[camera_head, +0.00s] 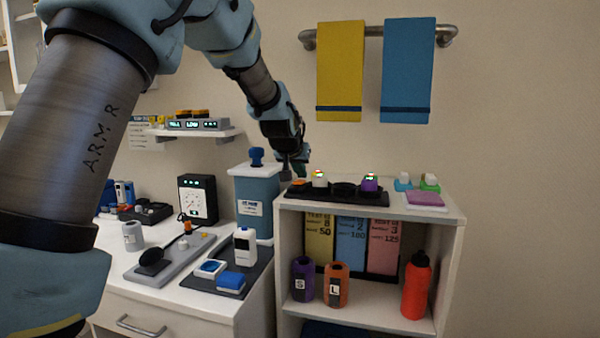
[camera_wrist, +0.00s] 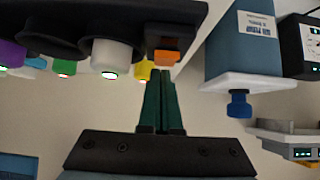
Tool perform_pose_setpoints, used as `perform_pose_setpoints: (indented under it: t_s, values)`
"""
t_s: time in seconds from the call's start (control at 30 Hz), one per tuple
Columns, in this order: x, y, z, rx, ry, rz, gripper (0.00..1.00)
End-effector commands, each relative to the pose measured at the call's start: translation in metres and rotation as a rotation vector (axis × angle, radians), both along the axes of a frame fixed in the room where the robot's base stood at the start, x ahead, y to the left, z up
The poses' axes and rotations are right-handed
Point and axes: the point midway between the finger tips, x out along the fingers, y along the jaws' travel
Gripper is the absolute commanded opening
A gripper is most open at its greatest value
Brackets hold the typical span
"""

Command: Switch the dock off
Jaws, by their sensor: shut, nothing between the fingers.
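The dock (camera_head: 335,193) is a black strip on top of the white shelf unit. It holds an orange piece (camera_head: 298,187) at its left end, a white charger (camera_head: 319,180) with a lit top, a round black piece (camera_head: 344,189) and a purple one (camera_head: 370,184). The wrist view shows the dock (camera_wrist: 190,12) upside down, with the orange piece (camera_wrist: 166,54) close to the fingertips. My gripper (camera_head: 300,174) is shut and empty above the dock's left end. Its green fingers (camera_wrist: 163,76) lie together in the wrist view; contact with the orange piece cannot be told.
A blue-grey bin (camera_head: 257,208) with a blue knob stands just left of the shelf unit. White pieces on coloured bases (camera_head: 403,181) stand right of the dock. Bottles (camera_head: 416,285) stand on the lower shelf. Towels (camera_head: 407,70) hang on the wall behind.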

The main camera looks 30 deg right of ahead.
Motion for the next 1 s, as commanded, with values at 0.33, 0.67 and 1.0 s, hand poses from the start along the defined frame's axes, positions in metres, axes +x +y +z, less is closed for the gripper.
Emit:
perform_pose_setpoints:
  t_s: [0.33,0.67,1.0]
  values:
    - [0.006,-0.006,0.003,0.0,0.0,0.0,0.0]
    - [0.008,-0.005,0.017,-0.001,0.0,0.001,0.0]
    - [-0.001,0.006,0.065,-0.005,-0.004,-0.001,0.0]
